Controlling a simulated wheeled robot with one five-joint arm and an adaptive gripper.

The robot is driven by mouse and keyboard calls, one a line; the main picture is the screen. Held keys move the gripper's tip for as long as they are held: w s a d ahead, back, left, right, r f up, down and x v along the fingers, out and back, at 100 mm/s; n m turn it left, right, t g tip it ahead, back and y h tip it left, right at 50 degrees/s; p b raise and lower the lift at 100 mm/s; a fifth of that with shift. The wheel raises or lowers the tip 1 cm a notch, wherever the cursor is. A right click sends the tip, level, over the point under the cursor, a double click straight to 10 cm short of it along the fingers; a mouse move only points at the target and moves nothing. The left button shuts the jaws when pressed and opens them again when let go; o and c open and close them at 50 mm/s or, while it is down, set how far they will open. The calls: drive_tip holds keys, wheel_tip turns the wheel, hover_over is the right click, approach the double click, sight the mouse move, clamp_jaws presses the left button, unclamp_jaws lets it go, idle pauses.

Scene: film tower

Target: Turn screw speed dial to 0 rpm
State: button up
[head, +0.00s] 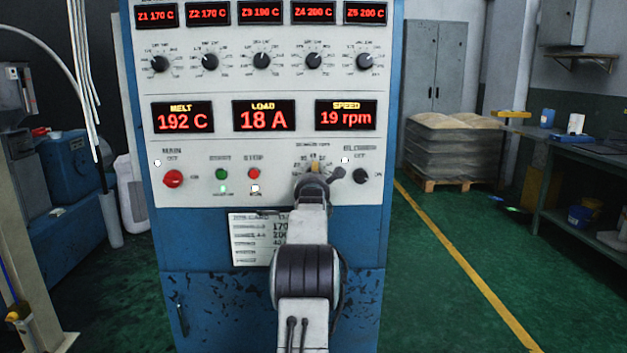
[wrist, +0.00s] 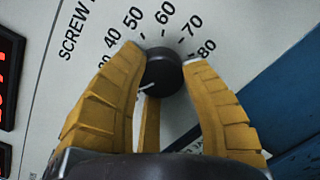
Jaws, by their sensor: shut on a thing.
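The screw speed dial (wrist: 163,72) is a round black knob on the white panel. In the wrist view my gripper (wrist: 162,62) has its yellow fingers on either side of it, shut on it. A white pointer mark on the knob points to the lower left. The printed scale around it shows 40 to 80; its lower part is hidden by the fingers. In the head view my gripper (head: 315,166) is at the panel's lower right and hides the dial. The speed display (head: 346,117) reads 19 rpm.
The load display (head: 263,117) reads 18 A and the melt display (head: 182,118) 192 C. A black blower knob (head: 361,176) sits close right of my gripper. A red main knob (head: 173,179) and small start and stop buttons are at the left.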

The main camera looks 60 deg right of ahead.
drive_tip(key=shift+w+f+n+b, duration=0.15)
drive_tip(key=shift+n+b, duration=0.2)
drive_tip(key=shift+n, duration=0.75)
drive_tip(key=o, duration=1.2)
drive_tip(key=shift+a, duration=0.15)
drive_tip(key=v, duration=1.1)
drive_tip(key=shift+s+a, duration=0.25)
drive_tip(key=shift+a, duration=0.05)
